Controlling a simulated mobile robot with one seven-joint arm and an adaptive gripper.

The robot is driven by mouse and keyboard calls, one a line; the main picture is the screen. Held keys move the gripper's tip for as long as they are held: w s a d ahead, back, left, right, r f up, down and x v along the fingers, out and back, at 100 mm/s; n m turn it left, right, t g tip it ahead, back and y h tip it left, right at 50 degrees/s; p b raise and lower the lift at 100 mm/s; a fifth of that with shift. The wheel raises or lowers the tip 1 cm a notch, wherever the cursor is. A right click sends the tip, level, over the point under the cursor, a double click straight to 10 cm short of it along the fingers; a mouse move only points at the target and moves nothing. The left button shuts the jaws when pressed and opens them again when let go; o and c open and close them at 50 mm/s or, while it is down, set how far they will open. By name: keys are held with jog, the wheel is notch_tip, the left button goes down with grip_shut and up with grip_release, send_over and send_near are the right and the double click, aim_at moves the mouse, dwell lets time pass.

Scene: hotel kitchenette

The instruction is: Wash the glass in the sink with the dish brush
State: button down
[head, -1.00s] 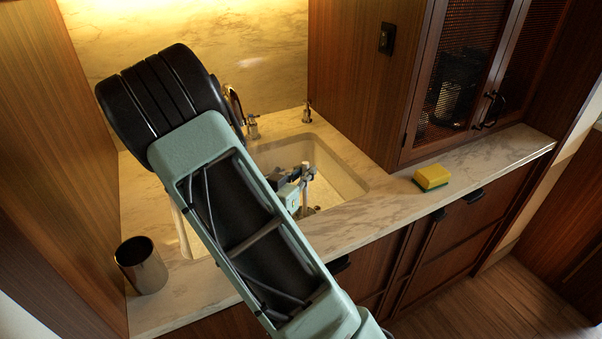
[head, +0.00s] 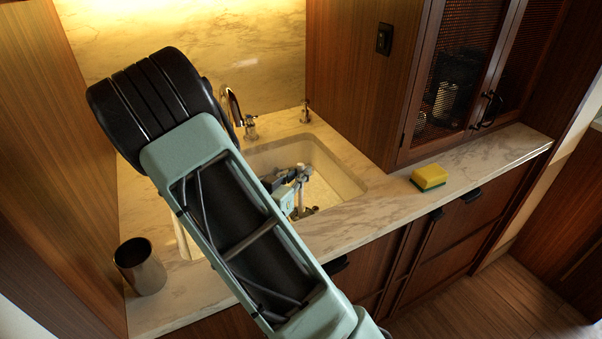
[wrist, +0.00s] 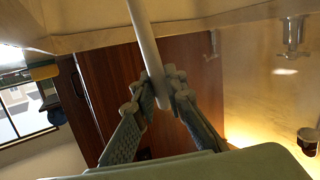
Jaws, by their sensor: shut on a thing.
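In the wrist view the fingers close around this pale rod (wrist: 145,45), which runs up out of the picture. The brush head cannot be made out. Something small and dark shows at the sink bottom below the gripper; I cannot tell whether it is the glass or the drain. My arm hides the left part of the sink.
A metal cup (head: 140,268) stands on the counter at the left. A yellow and green sponge (head: 429,177) lies on the counter to the right. The faucet (head: 232,104) rises behind the sink, partly behind my arm. A wooden cabinet wall stands close on the right.

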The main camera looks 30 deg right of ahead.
notch_tip(320, 180, up, 9)
jog(key=w+p, duration=0.1)
jog(key=p, duration=0.6)
jog(key=shift+w+d+r, duration=0.2)
jog(key=shift+w+d, duration=0.15)
jog(key=shift+d, duration=0.05)
dwell(0.3)
jog(key=shift+r+p, duration=2.15)
jog(key=shift+r, duration=0.35)
